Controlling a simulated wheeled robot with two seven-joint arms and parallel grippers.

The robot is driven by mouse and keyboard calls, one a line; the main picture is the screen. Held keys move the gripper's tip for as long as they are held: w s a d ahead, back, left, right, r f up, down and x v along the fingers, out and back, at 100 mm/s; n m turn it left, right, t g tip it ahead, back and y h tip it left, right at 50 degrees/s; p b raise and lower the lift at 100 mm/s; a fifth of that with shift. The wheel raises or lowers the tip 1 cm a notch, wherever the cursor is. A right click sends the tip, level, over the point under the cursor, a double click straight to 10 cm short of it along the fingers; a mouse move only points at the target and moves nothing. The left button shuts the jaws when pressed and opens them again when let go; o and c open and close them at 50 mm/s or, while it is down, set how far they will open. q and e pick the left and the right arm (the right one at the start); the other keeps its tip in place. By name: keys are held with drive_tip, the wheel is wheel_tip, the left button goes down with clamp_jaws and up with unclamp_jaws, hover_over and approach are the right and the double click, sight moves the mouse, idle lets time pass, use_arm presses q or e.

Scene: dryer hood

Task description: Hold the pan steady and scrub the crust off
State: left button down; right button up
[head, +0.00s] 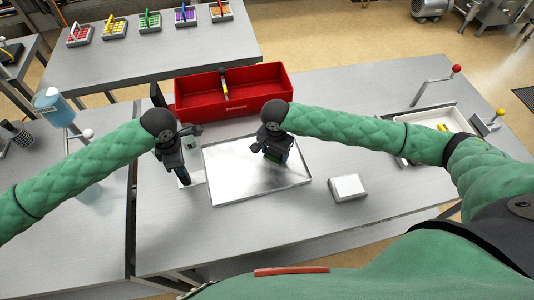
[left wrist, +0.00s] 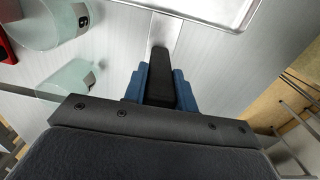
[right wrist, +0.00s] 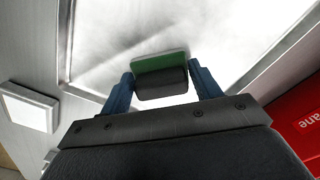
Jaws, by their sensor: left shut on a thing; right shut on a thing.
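The pan (head: 238,188) is a shallow silver rectangular tray lying flat on the grey table. Its black handle (left wrist: 160,75) joins the pan by a metal strip at the left side. My left gripper (head: 184,178) is shut on this handle. My right gripper (head: 277,158) is over the right part of the pan, shut on the black grip of a scrubber (right wrist: 160,84). The scrubber's green pad (right wrist: 160,62) faces the pan floor; whether it touches is hard to tell. The pan floor (right wrist: 225,30) shows pale with faint grey smears; I cannot make out a distinct crust.
A red toolbox (head: 190,105) with a yellow-handled tool (head: 224,86) stands behind the pan. A white-topped block (head: 347,187) lies at front right. A pale tray (head: 400,125) and cranks are at far right. A blue-topped container (head: 55,108) stands left. Coloured baskets line the back table.

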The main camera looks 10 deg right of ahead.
use_arm(q)
drive_tip(key=shift+f, duration=0.1)
use_arm(e)
drive_tip(key=shift+d+f, duration=0.15)
drive_tip(key=shift+d, duration=2)
drive_tip(key=shift+a, duration=0.35)
drive_tip(key=shift+s+a+r, duration=0.1)
drive_tip(key=shift+s+a, duration=0.05)
drive_tip(key=shift+a, duration=2.75)
drive_tip(key=shift+s+a+r, duration=0.1)
drive_tip(key=shift+a, duration=2.8)
wheel_tip(320, 180, up, 8)
drive_tip(key=shift+d+r, duration=0.1)
use_arm(q)
drive_tip(key=c, duration=1)
unclamp_jaws()
drive_tip(key=shift+w, duration=0.1)
drive_tip(key=shift+c, duration=0.2)
use_arm(e)
drive_tip(key=shift+w, duration=0.1)
